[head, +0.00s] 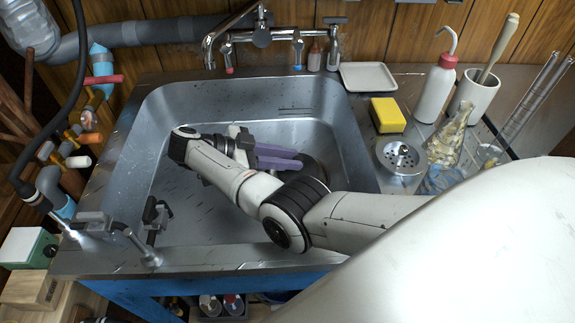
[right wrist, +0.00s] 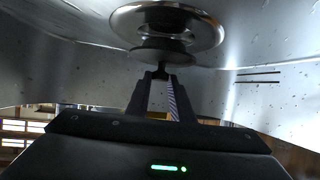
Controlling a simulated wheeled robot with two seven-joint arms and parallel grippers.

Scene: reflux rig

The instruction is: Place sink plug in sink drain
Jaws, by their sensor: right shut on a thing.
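My right gripper (head: 280,157) is down inside the steel sink (head: 220,100), its purple-lit fingers pointing right toward the dark round sink drain (head: 313,168), which is partly hidden by my arm. In the right wrist view, the fingertips of my right gripper (right wrist: 160,79) are shut on the narrow stem of the sink plug (right wrist: 161,56), a dark disc. The plug lines up with the round metal drain (right wrist: 208,33) and overlaps it in this view. I cannot tell whether the plug touches the drain. My left gripper is not in view.
A metal strainer basket (head: 401,156), yellow sponge (head: 388,115), white wash bottle (head: 436,88) and glass flask (head: 445,150) stand on the right counter. A faucet (head: 261,36) rises behind the sink. Taps and hoses crowd the left. The sink's left floor is clear.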

